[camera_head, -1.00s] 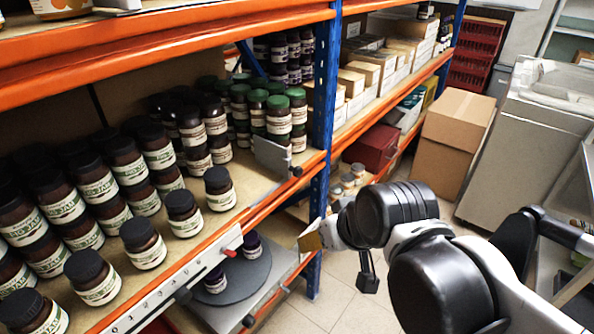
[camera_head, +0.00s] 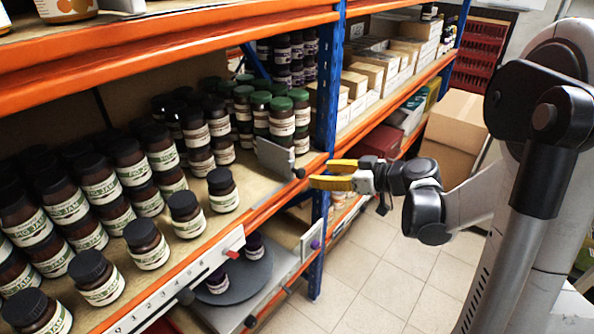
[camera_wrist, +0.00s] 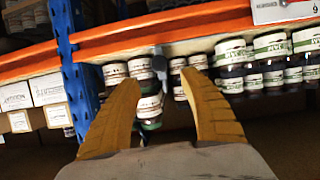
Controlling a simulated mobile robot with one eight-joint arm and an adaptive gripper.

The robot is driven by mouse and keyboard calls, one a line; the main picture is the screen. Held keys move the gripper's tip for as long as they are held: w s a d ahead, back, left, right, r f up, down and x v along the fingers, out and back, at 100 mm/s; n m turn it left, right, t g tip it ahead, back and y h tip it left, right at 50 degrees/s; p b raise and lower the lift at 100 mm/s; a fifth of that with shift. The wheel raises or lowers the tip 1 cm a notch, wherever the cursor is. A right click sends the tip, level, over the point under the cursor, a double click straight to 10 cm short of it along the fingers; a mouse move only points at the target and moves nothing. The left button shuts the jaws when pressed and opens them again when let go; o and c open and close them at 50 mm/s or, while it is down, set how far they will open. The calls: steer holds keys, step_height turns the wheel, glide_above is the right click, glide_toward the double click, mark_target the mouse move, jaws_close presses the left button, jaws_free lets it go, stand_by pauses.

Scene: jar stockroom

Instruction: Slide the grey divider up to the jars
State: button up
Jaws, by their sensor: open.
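The grey divider (camera_head: 275,158) stands upright on the middle shelf, with a dark knob (camera_head: 299,173) at its front edge. Green-lidded jars (camera_head: 281,120) stand close behind it. Black-lidded fig jam jars (camera_head: 222,190) stand to its left, with bare shelf between the front one and the divider. My gripper (camera_head: 321,173) has its yellow fingers open and empty, pointing at the knob from the right, slightly apart from it. In the wrist view, the knob (camera_wrist: 159,65) shows between and beyond the open fingers (camera_wrist: 160,82); most of the divider plate is hidden there.
A blue rack post (camera_head: 326,110) stands just behind my gripper. A round grey turntable (camera_head: 235,280) with dark jars is on the shelf below. The aisle floor (camera_head: 375,275) is clear.

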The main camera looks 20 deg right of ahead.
mark_target(302, 173)
steer(key=b+x, duration=0.2)
steer(key=x, duration=0.6)
steer(key=shift+w+a+f, duration=0.15)
steer(key=shift+w+f, duration=0.05)
steer(key=shift+w, duration=0.1)
steer(key=shift+c, duration=0.3)
steer(key=shift+s+a, duration=0.1)
jaws_close()
